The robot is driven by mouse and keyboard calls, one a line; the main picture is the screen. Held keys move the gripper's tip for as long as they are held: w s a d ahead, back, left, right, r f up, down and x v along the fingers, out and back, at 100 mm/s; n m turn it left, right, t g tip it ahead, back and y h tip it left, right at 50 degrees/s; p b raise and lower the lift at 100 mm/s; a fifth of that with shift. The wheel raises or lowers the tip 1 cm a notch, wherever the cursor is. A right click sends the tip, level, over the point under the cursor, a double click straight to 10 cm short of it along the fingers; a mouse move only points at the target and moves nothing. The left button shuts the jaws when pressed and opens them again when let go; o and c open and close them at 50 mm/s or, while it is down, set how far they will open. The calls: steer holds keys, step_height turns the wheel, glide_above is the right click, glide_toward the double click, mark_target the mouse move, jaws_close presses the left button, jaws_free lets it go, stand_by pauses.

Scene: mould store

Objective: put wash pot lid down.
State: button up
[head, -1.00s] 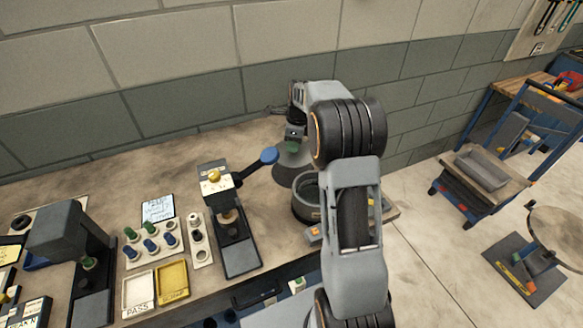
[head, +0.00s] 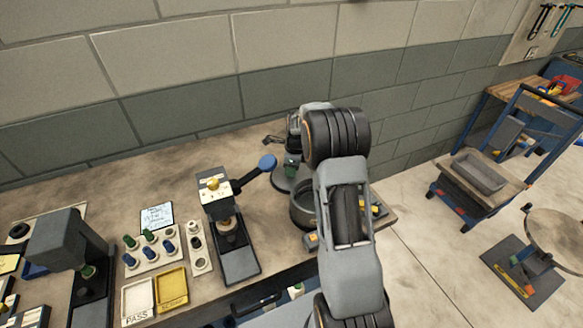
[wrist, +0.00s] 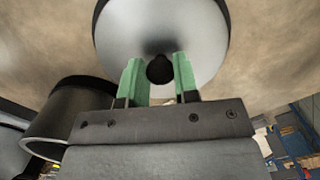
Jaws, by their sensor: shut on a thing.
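The wash pot lid (wrist: 160,35) is a grey, shallow metal dome with a dark round knob. My gripper (wrist: 160,72) has green fingers shut on the knob. In the head view, my gripper (head: 291,168) is over the back right of the bench, with the lid (head: 281,184) below it, partly hidden by my arm. The lid is at or close to the bench top; I cannot tell whether it touches. The dark round wash pot (head: 302,212) stands open just in front of it, partly behind my arm. The pot also shows at the left of the wrist view (wrist: 68,115).
A small press (head: 228,235) with a blue-knobbed lever (head: 267,162) stands left of the lid. A peg rack (head: 152,250) and white and yellow trays (head: 171,286) lie further left. The wall is behind. Bare bench (head: 90,178) lies at the back left.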

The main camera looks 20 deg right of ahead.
steer(key=shift+f, duration=0.1)
steer(key=o, duration=1)
steer(key=r, duration=0.8)
steer(key=d+r+b, duration=0.1)
steer(key=r, duration=0.3)
steer(key=shift+s+d+r, duration=0.1)
steer(key=shift+s, duration=0.3)
